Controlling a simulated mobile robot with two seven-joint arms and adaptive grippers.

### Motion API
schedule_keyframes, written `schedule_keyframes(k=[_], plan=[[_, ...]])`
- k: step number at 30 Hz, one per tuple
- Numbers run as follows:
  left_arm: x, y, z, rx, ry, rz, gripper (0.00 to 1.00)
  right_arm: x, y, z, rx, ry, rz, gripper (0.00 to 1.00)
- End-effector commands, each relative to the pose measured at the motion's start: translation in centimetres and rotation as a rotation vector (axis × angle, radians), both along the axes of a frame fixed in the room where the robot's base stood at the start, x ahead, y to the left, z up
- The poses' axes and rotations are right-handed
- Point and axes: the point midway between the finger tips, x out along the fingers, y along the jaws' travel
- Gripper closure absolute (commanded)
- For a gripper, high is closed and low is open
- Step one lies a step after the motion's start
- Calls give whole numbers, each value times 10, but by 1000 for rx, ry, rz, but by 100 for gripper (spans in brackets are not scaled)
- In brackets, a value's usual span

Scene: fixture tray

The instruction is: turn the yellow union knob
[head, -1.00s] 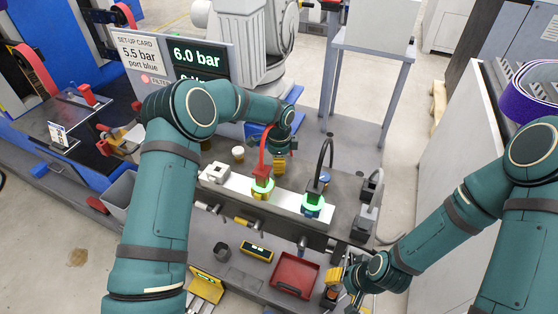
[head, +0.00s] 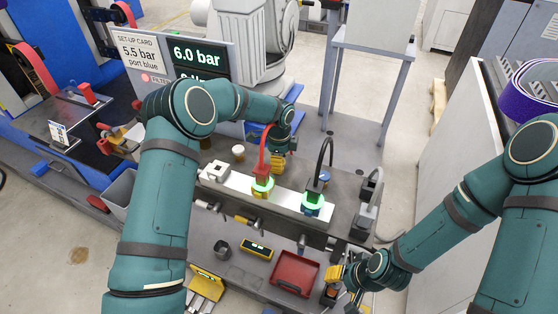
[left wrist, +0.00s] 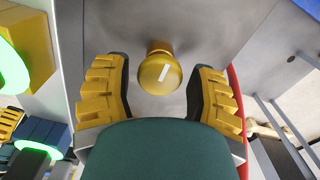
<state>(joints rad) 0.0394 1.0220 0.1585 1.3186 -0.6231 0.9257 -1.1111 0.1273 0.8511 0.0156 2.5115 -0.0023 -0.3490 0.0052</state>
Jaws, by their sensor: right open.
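The yellow union knob (left wrist: 159,72) shows in the left wrist view as a round knob with a white line mark, on a grey surface. The mark tilts slightly right of vertical. My left gripper (left wrist: 160,90) is open, with a yellow-padded finger on each side of the knob; clear gaps show between the fingers and the knob. In the head view my left gripper (head: 279,163) is low behind the white rail, and I cannot make out the knob there. My right gripper (head: 333,273) is open and empty near the red tray.
A red-topped connector (head: 262,178) and a black-topped connector (head: 314,199), both with green glowing rings and hoses, stand close by. A display (head: 198,57) reads 6.0 bar; the card (head: 138,58) reads 5.5 bar, port blue. A red tray (head: 295,272) lies in front.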

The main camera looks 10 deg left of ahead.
Motion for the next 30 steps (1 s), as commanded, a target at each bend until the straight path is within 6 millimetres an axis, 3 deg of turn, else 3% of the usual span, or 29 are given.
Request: schedule_keyframes(k=[14,30], plan=[[1,0,8,-1,-2,1,25,0,0,0,0,0,0,53],[1,0,105,0,-3,1,25,0,0,0,0,0,0,53]])
